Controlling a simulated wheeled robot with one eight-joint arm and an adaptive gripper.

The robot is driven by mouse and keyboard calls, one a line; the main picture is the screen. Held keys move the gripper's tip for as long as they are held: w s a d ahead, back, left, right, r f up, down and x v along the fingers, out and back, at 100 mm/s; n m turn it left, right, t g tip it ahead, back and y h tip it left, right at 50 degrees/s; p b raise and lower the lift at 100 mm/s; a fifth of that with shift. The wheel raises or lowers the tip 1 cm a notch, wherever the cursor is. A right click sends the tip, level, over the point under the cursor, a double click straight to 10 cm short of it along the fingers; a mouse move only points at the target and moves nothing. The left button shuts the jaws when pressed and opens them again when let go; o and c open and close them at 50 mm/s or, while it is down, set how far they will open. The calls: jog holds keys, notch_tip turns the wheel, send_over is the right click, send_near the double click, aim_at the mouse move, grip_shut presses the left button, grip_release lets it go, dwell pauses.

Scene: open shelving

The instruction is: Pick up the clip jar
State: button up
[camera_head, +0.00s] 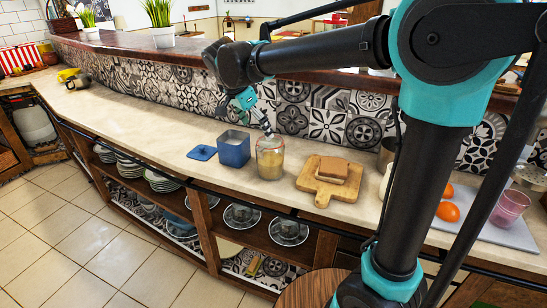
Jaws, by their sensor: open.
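The clip jar (270,160) looks like a clear glass jar with pale contents in its lower part, standing upright on the counter near its front edge. My gripper (266,130) reaches down from the upper left of the jar, with its fingers at or just above the jar's rim. The gripper is open. I cannot tell whether the fingers touch the jar, as they are small in this view and overlap its top.
A blue square container (233,150) stands just left of the jar, with a blue lid (202,153) beside it. A wooden board (330,184) with bread (333,168) lies to the right. The tiled wall (190,95) rises behind. The counter's left stretch is mostly clear.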

aim_at(263, 141)
jog(key=x, duration=0.8)
jog(key=shift+s+x, duration=0.15)
jog(key=shift+x, duration=1.35)
jog(key=shift+s+x, duration=0.15)
jog(key=shift+x, duration=1.35)
jog(key=shift+f, duration=0.1)
jog(key=shift+c, duration=0.6)
jog(key=c, duration=1.6)
